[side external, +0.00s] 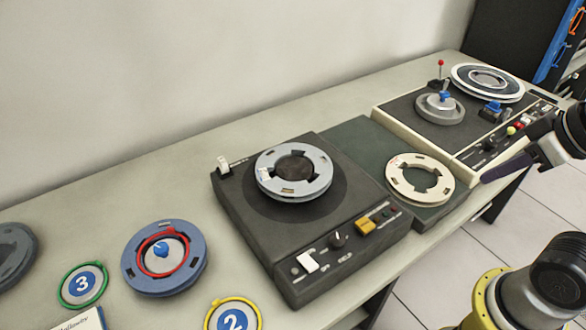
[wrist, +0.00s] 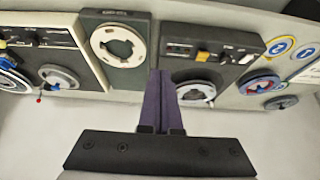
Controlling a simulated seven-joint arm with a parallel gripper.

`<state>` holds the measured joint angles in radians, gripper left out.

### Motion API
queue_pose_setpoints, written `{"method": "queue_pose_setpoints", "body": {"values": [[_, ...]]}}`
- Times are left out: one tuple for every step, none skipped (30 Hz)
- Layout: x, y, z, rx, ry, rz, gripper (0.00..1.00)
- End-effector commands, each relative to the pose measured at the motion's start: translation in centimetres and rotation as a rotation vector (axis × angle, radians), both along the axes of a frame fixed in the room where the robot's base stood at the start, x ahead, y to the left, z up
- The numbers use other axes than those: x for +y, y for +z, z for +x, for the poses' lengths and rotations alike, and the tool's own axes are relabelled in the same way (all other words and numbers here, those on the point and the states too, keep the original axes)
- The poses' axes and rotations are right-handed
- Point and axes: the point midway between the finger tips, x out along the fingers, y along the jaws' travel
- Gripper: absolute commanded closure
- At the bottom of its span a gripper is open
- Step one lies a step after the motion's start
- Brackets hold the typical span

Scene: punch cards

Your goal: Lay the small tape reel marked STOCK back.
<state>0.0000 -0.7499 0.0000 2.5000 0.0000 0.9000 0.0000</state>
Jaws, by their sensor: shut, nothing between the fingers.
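No STOCK marking is readable on any reel, so I cannot tell which one bears it. A cream reel (side external: 396,178) lies flat on a dark green pad (side external: 352,137); it also shows in the wrist view (wrist: 98,42). A pale grey-blue reel (side external: 322,172) sits on the dark deck (side external: 235,208); in the wrist view it is partly behind my fingers. A small grey reel (side external: 430,111) with a blue centre sits on the cream-edged machine (side external: 393,112). My gripper (side external: 486,179) has purple fingers, shut and empty, right of the cream reel and apart from it; they also show in the wrist view (wrist: 160,74).
A large reel (side external: 458,76) is at the machine's back. A blue reel (side external: 190,272) with a red ring, a grey reel (side external: 22,262), and discs marked 3 (side external: 70,290) and 2 (side external: 222,321) lie at left. The bench behind the dark deck is clear.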

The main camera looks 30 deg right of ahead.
Motion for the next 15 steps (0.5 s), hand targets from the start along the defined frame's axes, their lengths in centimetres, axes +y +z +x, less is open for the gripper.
{"method": "queue_pose_setpoints", "body": {"values": [[0.0,0.0,0.0,0.000,0.000,0.000,1.00],[0.0,0.0,0.0,0.000,0.000,0.000,1.00],[0.0,0.0,0.0,0.000,0.000,0.000,0.98],[0.0,0.0,0.0,0.000,0.001,0.000,0.93],[0.0,0.0,0.0,0.000,0.004,-0.002,0.87],[0.0,0.0,0.0,0.000,0.013,-0.007,0.80],[0.0,0.0,0.0,0.001,0.024,-0.013,0.75],[0.0,0.0,-0.1,0.004,0.040,-0.021,0.69],[0.0,-0.1,-0.2,0.010,0.067,-0.037,0.62],[-0.1,0.0,-0.3,0.014,0.092,-0.054,0.61],[-0.2,0.2,-0.2,0.013,0.122,-0.073,0.61],[-0.3,0.9,0.0,0.006,0.166,-0.104,0.61],[-0.4,1.4,0.2,0.001,0.200,-0.130,0.61],[-0.6,2.0,0.5,0.002,0.237,-0.157,0.61],[-0.8,2.7,1.0,0.008,0.290,-0.195,0.61]]}}
